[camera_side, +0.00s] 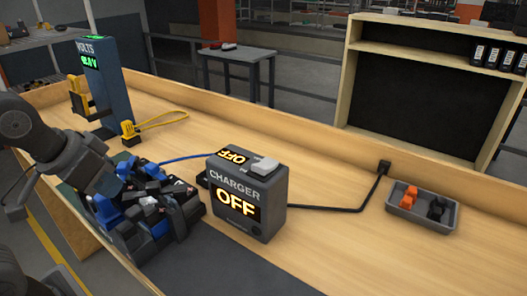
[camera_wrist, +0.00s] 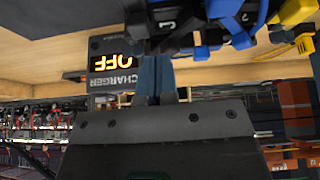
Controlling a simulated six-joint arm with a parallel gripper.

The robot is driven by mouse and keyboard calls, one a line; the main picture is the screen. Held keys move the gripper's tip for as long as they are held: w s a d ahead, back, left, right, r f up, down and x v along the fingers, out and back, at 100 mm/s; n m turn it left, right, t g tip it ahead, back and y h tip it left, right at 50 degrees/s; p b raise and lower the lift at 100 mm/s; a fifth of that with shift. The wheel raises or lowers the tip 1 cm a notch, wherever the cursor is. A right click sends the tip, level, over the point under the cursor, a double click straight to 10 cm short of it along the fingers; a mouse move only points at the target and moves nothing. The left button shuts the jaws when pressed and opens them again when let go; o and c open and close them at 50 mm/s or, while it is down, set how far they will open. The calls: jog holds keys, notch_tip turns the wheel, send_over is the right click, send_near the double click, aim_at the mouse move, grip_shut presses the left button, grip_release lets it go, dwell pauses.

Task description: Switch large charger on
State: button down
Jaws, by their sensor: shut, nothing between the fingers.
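The charger (camera_side: 238,205) is a dark grey box on the bench, with lit "OFF" displays on its front and top. A light grey switch (camera_side: 265,165) sits on its top. In the wrist view the charger (camera_wrist: 103,62) shows upside down, left of my fingers. My gripper (camera_wrist: 156,62) is shut and empty, its blue-grey fingers together. In the side view my arm reaches in from the left, to the left of the charger and apart from it. My fingertips are hard to make out there against a cluster of blue and black parts (camera_side: 155,215).
A tall meter marked "VOLTS" (camera_side: 103,85) stands at the back left with a green reading. A yellow connector (camera_side: 130,131) with a looped cable lies before it. A grey tray (camera_side: 420,218) with orange and black pieces is at the right. A black cable runs from the charger to the back wall.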

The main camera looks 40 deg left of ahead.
jog(key=w+d+r+n+g, duration=0.2)
jog(key=w+d+r+n, duration=0.1)
jog(key=w+r+n, duration=0.25)
jog(key=n+g, duration=0.3)
jog(key=n, duration=0.8)
send_over(261, 165)
jog(key=shift+s+a+r, duration=0.3)
jog(key=shift+a+r, duration=0.05)
jog(key=shift+a, duration=0.1)
jog(key=shift+w+d+f+n, duration=0.2)
jog(key=shift+w+d+n, duration=0.05)
jog(key=shift+d+n, duration=0.25)
jog(key=shift+f, duration=1.55)
jog(key=shift+f, duration=0.65)
jog(key=shift+r, duration=2.3)
